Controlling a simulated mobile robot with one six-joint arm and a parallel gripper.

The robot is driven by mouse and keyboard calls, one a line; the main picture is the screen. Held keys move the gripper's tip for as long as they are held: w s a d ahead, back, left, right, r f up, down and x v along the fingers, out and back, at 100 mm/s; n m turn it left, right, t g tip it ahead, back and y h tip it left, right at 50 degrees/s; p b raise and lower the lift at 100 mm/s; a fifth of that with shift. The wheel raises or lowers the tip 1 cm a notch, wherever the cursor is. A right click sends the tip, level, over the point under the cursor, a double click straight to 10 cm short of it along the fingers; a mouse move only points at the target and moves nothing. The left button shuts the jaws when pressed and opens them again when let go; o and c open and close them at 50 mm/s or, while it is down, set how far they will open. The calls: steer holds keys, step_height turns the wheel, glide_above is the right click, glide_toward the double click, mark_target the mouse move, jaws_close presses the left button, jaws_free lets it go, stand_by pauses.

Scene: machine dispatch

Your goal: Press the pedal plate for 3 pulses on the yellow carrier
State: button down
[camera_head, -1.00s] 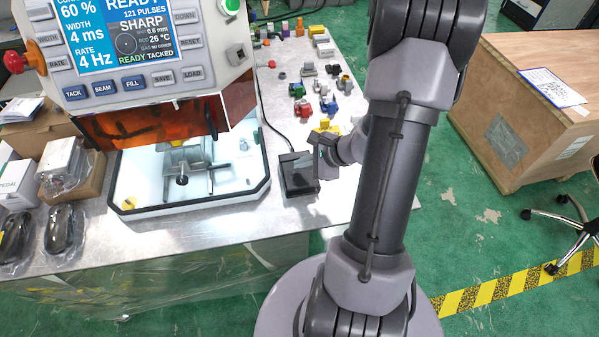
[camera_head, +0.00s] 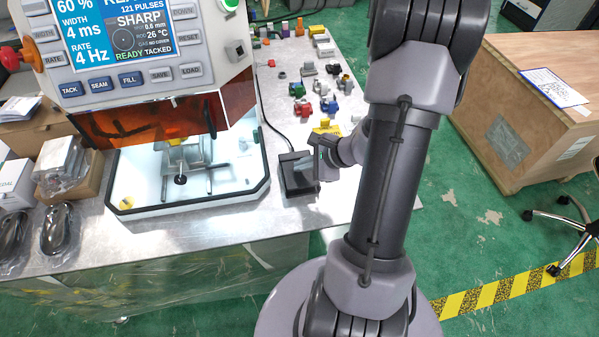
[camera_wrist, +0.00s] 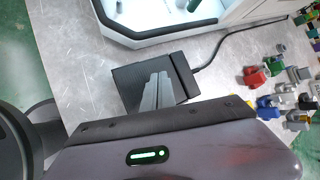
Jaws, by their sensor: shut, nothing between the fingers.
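The black pedal (camera_head: 294,174) lies on the metal table to the right of the machine, with a cable running back from it. It also shows in the wrist view (camera_wrist: 125,78). My gripper (camera_head: 316,178) is shut and empty, its fingers pointing down at the pedal's right part. In the wrist view its grey fingertips (camera_wrist: 158,82) overlap the pedal plate; I cannot tell whether they touch it. A yellow piece (camera_head: 177,141) sits on the fixture in the lit chamber, partly hidden by the amber shield. The screen (camera_head: 115,32) reads 121 pulses and "READY TACKED".
Several coloured parts stand on the table behind the pedal, including a yellow block (camera_head: 326,127) close behind my wrist. The white chamber tray (camera_head: 200,203) borders the pedal on the left. Bare table lies in front. A wooden crate (camera_head: 530,110) stands at the right.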

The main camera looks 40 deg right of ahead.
steer(key=shift+f+b, duration=0.65)
steer(key=shift+b, duration=0.15)
stand_by(0.4)
stand_by(0.4)
steer(key=shift+r+p, duration=0.8)
steer(key=shift+r, duration=0.25)
steer(key=r+p, duration=0.2)
steer(key=r, duration=0.1)
steer(key=r+p, duration=0.1)
steer(key=r, duration=0.1)
steer(key=shift+w+d+p, duration=0.15)
steer(key=shift+w+p, duration=0.15)
steer(key=shift+p, duration=0.1)
stand_by(1.8)
